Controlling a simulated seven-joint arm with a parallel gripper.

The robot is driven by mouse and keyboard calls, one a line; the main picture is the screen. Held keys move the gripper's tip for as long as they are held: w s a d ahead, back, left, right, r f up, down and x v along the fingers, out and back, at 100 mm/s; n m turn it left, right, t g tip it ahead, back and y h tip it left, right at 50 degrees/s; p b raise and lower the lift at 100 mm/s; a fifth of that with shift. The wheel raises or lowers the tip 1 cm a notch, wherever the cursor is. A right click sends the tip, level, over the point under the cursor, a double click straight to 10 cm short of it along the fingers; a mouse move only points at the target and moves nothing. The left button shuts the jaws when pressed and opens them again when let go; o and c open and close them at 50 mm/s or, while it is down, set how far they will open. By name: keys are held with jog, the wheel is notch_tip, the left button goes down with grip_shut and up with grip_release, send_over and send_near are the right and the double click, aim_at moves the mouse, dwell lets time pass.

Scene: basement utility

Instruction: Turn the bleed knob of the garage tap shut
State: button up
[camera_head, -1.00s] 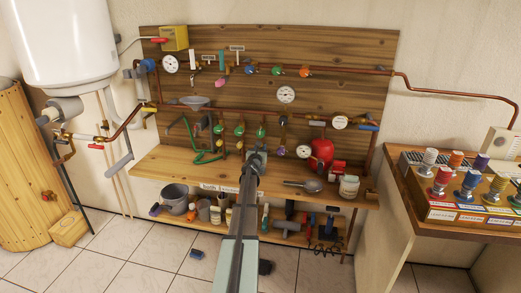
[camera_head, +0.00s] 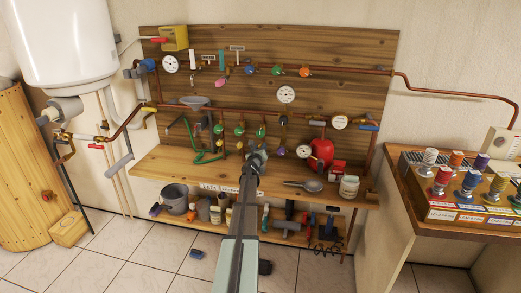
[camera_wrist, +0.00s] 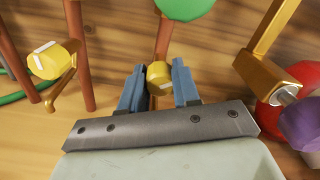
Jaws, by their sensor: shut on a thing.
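In the wrist view a small yellow bleed knob (camera_wrist: 159,75) sits between the blue fingers of my gripper (camera_wrist: 160,88). The fingers are shut on it, one on each side. It hangs on a copper pipe below a round green handle (camera_wrist: 185,6). In the head view my gripper (camera_head: 258,158) is low at the pipe board, in front of the lower taps, and hides the held knob. I cannot read which tap is labelled garage. Another yellow knob (camera_wrist: 45,62) with a white mark is to the left in the wrist view, apart from my fingers.
A brass spout (camera_wrist: 265,45), a red part (camera_wrist: 285,92) and a purple knob (camera_wrist: 304,125) are close on the right in the wrist view. In the head view a green hose (camera_head: 205,157) lies left of my gripper and a red tank (camera_head: 321,151) stands to the right.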

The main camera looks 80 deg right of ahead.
jog(key=n, duration=0.4)
jog(key=shift+n, duration=0.3)
dwell(0.3)
jog(key=o, duration=1.1)
jog(key=shift+c, duration=0.2)
jog(key=shift+a, duration=0.1)
jog(key=a, duration=1.3)
jog(key=shift+a, duration=0.35)
